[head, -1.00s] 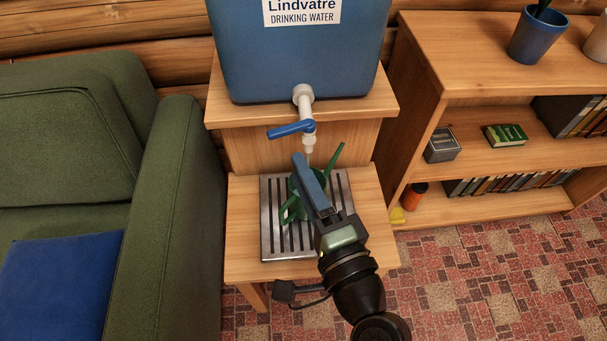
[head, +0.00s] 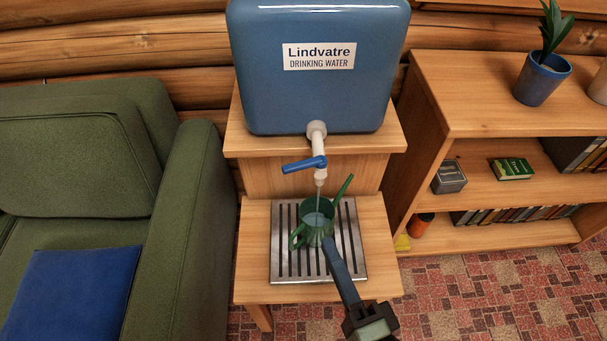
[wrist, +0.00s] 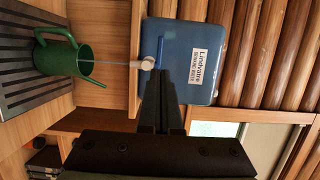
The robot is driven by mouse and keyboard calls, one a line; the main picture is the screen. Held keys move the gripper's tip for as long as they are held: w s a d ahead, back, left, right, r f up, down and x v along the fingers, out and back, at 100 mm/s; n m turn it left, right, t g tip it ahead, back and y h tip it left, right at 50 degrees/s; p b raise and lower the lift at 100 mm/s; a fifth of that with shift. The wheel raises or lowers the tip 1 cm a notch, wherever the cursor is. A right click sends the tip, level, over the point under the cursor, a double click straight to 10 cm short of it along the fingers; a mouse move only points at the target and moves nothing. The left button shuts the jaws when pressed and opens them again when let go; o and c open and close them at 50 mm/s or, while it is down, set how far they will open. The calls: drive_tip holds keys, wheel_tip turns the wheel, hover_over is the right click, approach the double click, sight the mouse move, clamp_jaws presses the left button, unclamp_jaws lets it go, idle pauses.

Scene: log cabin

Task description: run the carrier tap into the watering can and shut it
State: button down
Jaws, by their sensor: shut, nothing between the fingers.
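The blue water carrier (head: 318,95) stands on the upper shelf, with a white tap (head: 318,145) at its front. The tap's blue lever (head: 304,164) points sideways to the left. A thin stream of water (head: 318,194) runs from the spout into the green watering can (head: 314,236); the stream also shows in the wrist view (wrist: 115,64). A greyish water surface shows inside the can, its exact level unclear. The can stands upright on the slatted drip tray (head: 348,262). My gripper (head: 329,243) is shut and empty, in front of the can in the head view, apart from the lever.
A green armchair (head: 180,220) stands close on the left of the wooden stand (head: 250,270). A bookshelf (head: 480,120) with a potted plant (head: 542,78) and books stands on the right. The patterned floor on the lower right is clear.

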sight(289, 173)
drive_tip(key=p+x, duration=0.1)
drive_tip(key=x, duration=1.2)
drive_tip(key=shift+w+a, duration=0.1)
drive_tip(key=shift+w, duration=0.15)
drive_tip(key=shift+w+a+b, duration=0.4)
drive_tip(key=shift+w+a, duration=0.35)
drive_tip(key=shift+a, duration=0.05)
drive_tip(key=shift+s, duration=0.1)
